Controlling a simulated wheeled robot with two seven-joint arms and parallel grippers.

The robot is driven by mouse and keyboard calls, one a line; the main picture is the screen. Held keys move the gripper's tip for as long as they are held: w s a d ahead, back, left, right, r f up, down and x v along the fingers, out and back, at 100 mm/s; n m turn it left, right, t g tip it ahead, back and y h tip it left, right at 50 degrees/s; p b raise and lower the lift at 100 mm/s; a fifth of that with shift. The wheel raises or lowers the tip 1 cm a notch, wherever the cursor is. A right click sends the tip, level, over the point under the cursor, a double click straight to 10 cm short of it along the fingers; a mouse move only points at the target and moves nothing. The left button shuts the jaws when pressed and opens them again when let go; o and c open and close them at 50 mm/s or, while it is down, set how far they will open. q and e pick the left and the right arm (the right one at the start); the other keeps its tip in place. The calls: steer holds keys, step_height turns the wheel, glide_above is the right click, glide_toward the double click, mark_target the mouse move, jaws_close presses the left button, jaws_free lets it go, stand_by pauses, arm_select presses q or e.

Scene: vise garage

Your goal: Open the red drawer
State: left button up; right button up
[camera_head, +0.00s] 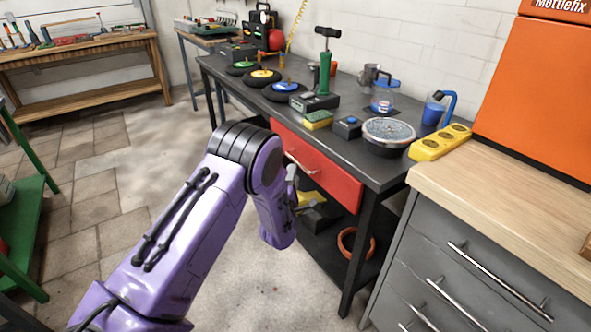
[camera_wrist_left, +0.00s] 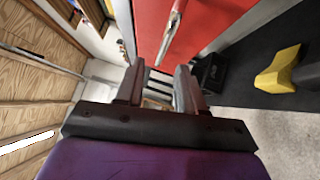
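The red drawer (camera_head: 335,180) is under the black workbench top, and its front looks flush with the bench. Its light metal handle (camera_head: 300,163) runs along the front. In the left wrist view the red drawer front (camera_wrist_left: 208,22) fills the upper middle, with the handle (camera_wrist_left: 171,33) just beyond the fingers. My left gripper (camera_wrist_left: 158,80) is open and empty, with a gap between its two fingers. It is near the handle and appears apart from it. In the head view my left wrist hides part of the drawer's left side. My right gripper is not in view.
The black workbench (camera_head: 230,68) carries several tools and a round metal bowl (camera_head: 388,132). A grey cabinet (camera_head: 440,265) with a wooden top stands at the right. The lower shelf holds a reddish ring (camera_head: 352,245). The floor (camera_head: 95,185) at the left is clear.

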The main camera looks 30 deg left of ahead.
arm_select(q)
steer(key=x, duration=0.5)
steer(key=shift+w+a, duration=0.15)
steer(key=shift+w, duration=0.15)
jaws_close()
steer(key=shift+f, duration=0.1)
